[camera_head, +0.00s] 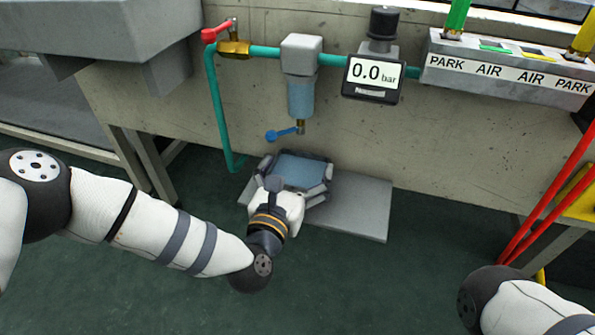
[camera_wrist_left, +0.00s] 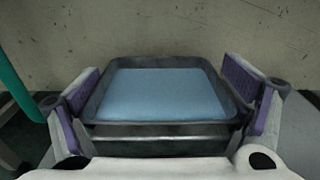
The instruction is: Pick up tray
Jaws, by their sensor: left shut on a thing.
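The tray (camera_head: 300,171) is a dark, shallow, rectangular pan with a light blue surface inside, which may be liquid. It is below the filter bowl, near the concrete wall. My left gripper (camera_head: 293,178) is shut on the tray, with one finger on each side. In the left wrist view the tray (camera_wrist_left: 165,94) fills the middle between the purple finger pads of the left gripper (camera_wrist_left: 165,100). It looks level. Whether it touches the slab below cannot be told. My right arm shows at the lower right of the head view, but its gripper is out of view.
A flat grey slab (camera_head: 358,205) lies on the green floor under and right of the tray. The filter (camera_head: 301,98) with a blue-handled drain valve (camera_head: 281,134) hangs just above. A teal pipe (camera_head: 216,120) runs down at left. Red hoses (camera_head: 548,200) hang at right.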

